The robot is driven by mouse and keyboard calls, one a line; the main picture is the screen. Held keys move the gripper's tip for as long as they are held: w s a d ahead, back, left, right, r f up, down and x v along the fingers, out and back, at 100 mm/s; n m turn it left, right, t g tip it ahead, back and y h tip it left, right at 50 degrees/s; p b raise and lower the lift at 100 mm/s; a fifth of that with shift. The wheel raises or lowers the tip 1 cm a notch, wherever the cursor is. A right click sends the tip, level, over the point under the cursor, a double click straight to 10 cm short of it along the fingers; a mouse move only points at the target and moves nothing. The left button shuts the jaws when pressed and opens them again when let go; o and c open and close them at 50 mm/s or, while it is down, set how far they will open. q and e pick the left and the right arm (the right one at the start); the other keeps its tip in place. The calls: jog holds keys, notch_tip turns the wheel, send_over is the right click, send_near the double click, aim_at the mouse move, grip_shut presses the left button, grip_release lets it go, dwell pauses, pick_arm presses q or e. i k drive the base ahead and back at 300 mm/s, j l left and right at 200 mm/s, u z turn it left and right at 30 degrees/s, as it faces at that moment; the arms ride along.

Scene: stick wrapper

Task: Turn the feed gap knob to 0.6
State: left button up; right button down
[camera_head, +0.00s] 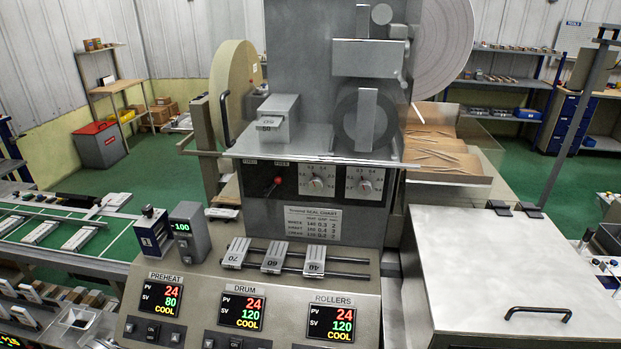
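Two round silver knobs sit side by side on white dial plates on the front of the grey machine, under its ledge. The left knob (317,184) and the right knob (365,186) each have small numbers around them. The print is too small to tell surely which one is the feed gap knob or what value either points at. Neither of my grippers shows in the head view, and nothing touches the knobs.
A red-tipped lever (277,181) is left of the knobs. A seal chart (312,224) is below them, above sliding weights on rails (273,258) and a display console (241,311). The ledge (310,155) overhangs the knobs. A metal cabinet (500,260) stands at right.

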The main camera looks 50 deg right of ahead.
aim_at(364, 188)
jog(key=z, duration=1.75)
